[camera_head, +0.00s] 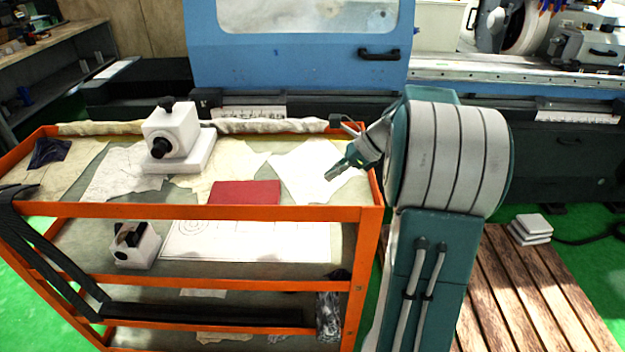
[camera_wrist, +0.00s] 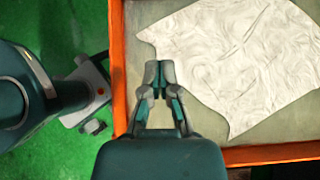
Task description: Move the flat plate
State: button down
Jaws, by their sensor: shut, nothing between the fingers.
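A flat red rectangular plate (camera_head: 244,192) lies on the top shelf of the orange cart (camera_head: 200,211), close to its front rail. My gripper (camera_head: 330,176) is above the right part of that shelf, over a crumpled white sheet in the head view, to the right of the red plate and apart from it. In the wrist view my gripper (camera_wrist: 159,68) has its fingertips together with nothing between them. It is over the bare shelf, left of the white sheet (camera_wrist: 235,60). The red plate does not show in the wrist view.
A white block with a black knob (camera_head: 172,135) stands behind the red plate, and a dark cloth (camera_head: 50,153) lies at the left. A blue machine door (camera_head: 290,65) rises behind the cart. A small white stack (camera_head: 531,228) sits on a wooden pallet (camera_head: 530,290) at right.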

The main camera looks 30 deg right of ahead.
aim_at(185, 199)
jog(key=x, duration=0.8)
jog(key=shift+f, duration=0.1)
jog(key=w+a, duration=0.2)
jog(key=a, duration=0.1)
jog(key=shift+f, duration=0.15)
jog(key=shift+w+a, duration=0.25)
jog(key=shift+a, duration=0.1)
jog(key=w+a, duration=0.4)
jog(key=a, duration=0.2)
jog(key=w+a, duration=0.4)
jog(key=a, duration=0.3)
jog(key=w+a, duration=0.5)
jog(key=a, duration=0.1)
jog(key=shift+a, duration=0.2)
